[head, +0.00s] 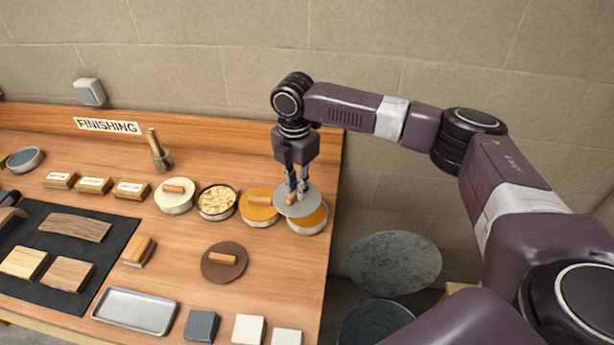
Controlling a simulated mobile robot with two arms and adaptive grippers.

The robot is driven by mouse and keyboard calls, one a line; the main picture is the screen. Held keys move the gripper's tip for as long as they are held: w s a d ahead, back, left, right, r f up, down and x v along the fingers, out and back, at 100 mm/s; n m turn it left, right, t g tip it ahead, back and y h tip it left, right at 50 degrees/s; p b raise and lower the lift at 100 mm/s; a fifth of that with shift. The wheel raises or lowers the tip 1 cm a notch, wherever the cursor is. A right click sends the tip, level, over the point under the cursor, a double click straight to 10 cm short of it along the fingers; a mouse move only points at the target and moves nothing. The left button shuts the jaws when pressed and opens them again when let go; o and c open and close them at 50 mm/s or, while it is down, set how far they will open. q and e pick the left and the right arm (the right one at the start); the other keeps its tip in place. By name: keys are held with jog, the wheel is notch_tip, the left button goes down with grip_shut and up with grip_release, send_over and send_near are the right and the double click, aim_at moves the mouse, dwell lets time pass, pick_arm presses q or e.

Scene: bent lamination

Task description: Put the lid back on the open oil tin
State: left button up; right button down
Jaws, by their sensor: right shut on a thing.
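My right gripper (299,187) points down at the right end of the bench. It is shut on the wooden handle of a grey round lid (290,210). The lid is over the back left part of a round tin (316,222) with an amber surface showing at its front and right. I cannot tell whether the lid touches the tin. The tin's back rim is hidden by the lid and fingers. A brown round lid (224,262) with a wooden handle lies on the bench in front of the tins.
Left of the amber tin stand an orange-lidded tin (260,207), an open tin (217,201) of pale pieces and a white-lidded tin (174,197). A metal tray (135,311) and several blocks lie in front. The bench's right edge is close to the amber tin.

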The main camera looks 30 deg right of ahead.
jog(key=d+n, duration=0.1)
jog(key=w+d+n+p, duration=0.1)
jog(key=n, duration=0.1)
jog(key=shift+w+d+f+p, duration=0.1)
jog(key=shift+f+p, duration=0.2)
jog(key=shift+f, duration=0.1)
jog(key=n, duration=0.1)
jog(key=d+f+n+p, duration=0.1)
jog(key=shift+w+d+n, duration=0.3)
jog(key=shift+n, duration=0.1)
jog(key=shift+f+b, duration=2.65)
jog(key=shift+f, duration=0.55)
jog(key=shift+r+p, duration=0.1)
jog(key=shift+p, duration=0.5)
jog(key=shift+f, duration=0.2)
jog(key=shift+p, duration=0.4)
jog(key=c, duration=1.8)
grip_release()
jog(key=shift+c, duration=0.2)
